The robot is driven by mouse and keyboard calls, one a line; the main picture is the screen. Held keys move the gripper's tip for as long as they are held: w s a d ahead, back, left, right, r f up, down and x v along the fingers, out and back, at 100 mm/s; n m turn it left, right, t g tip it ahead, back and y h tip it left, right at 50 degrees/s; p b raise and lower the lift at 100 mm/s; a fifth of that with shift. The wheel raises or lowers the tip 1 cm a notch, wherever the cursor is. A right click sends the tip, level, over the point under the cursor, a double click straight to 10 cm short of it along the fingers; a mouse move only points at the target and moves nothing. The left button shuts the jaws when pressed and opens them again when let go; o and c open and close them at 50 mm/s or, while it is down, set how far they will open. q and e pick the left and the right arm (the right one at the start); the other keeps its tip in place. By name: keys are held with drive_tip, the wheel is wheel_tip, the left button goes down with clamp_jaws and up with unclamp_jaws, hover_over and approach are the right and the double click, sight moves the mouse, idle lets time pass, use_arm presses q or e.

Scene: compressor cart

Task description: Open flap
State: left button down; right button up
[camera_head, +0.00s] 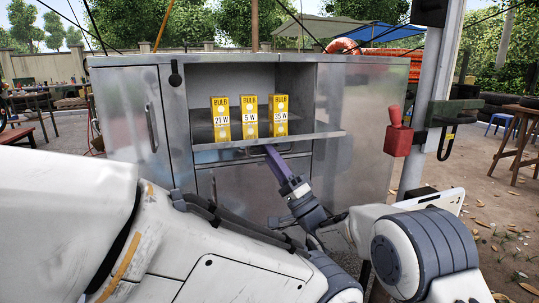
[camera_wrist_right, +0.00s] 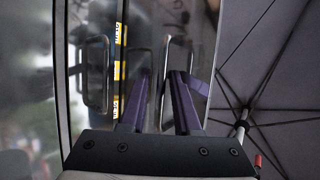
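The metal cart (camera_head: 122,105) stands ahead with an open upper compartment (camera_head: 235,75). The flap (camera_head: 320,136) is a thin metal panel below this opening, lying nearly level. Its bar handle (camera_head: 262,153) sits under the front edge and also shows in the right wrist view (camera_wrist_right: 163,75). My right gripper (camera_head: 277,160) comes up from below to the handle. In the right wrist view, its purple fingers stand apart (camera_wrist_right: 158,85) on either side of the handle bar, with a visible gap; contact is unclear. My left gripper is not in view.
Three yellow bulb boxes marked 21 W (camera_head: 221,119), 5 W (camera_head: 249,117) and 35 W (camera_head: 279,115) stand in the compartment. A closed door with a handle (camera_head: 151,127) is at left.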

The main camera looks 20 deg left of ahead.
drive_tip(key=shift+d+r, duration=0.15)
drive_tip(key=shift+r, duration=0.05)
drive_tip(key=p+v, duration=0.1)
drive_tip(key=v, duration=0.9)
drive_tip(key=shift+f, duration=0.4)
drive_tip(key=shift+r, duration=0.1)
